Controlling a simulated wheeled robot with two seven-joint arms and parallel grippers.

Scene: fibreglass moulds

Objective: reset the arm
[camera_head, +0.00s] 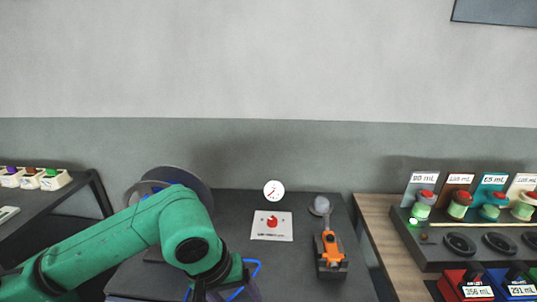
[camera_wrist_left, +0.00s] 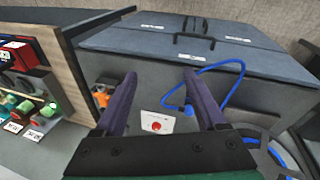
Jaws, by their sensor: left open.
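My left arm is green and comes in from the left in the head view, bent at the elbow over the dark bench (camera_head: 300,203). Its gripper is mostly cut off at the bottom edge of that view. In the left wrist view my left gripper (camera_wrist_left: 159,75) has two purple fingers spread wide apart, with nothing between them. My right gripper is in neither view.
An orange tool (camera_head: 330,247) stands on the bench right of the card. A blue hose (camera_wrist_left: 236,84) loops near the fingers. A wooden counter (camera_head: 383,228) at right holds red-capped dispensers (camera_head: 425,203). A dark shelf (camera_head: 70,197) stands at left. A round white dial (camera_head: 273,191) is behind the card.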

